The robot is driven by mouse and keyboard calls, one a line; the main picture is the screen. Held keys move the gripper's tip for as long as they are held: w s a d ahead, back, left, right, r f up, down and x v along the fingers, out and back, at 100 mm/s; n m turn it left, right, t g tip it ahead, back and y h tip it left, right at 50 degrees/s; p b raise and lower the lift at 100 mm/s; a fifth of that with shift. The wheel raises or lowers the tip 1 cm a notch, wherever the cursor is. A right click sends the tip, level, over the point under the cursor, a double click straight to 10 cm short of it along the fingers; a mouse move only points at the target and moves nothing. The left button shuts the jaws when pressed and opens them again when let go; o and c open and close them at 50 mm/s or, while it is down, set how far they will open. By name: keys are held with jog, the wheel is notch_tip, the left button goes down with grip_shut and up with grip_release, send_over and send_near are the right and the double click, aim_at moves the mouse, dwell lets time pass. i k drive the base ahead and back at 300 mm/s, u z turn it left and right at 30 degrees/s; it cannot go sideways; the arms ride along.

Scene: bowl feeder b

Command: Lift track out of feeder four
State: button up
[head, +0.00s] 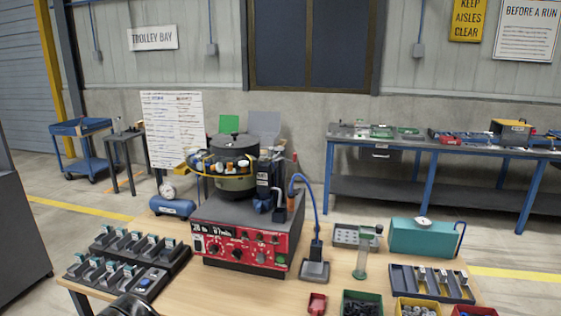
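A bowl feeder (234,183) with a dark lid stands on a grey box with a red control front (238,246), in the middle of the wooden table. A yellow track-like rim (193,170) with small pale and orange pieces runs around the bowl; I cannot tell whether it is one separate part. No label reading "four" is legible. A dark rounded shape shows at the bottom edge, left of the middle, and may be part of my arm. My gripper's fingers are not in view.
Two dark racks of small blocks (109,276) stand front left. A blue air tank (172,207) is left of the feeder. A blue-hosed stand (315,270), a green-based post (361,268), a teal box (424,238), a slotted rack (432,284) and small bins (361,304) crowd the right.

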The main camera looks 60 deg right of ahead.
aim_at(271, 157)
jog(key=z, duration=0.45)
jog(key=i, duration=1)
jog(key=z, duration=0.05)
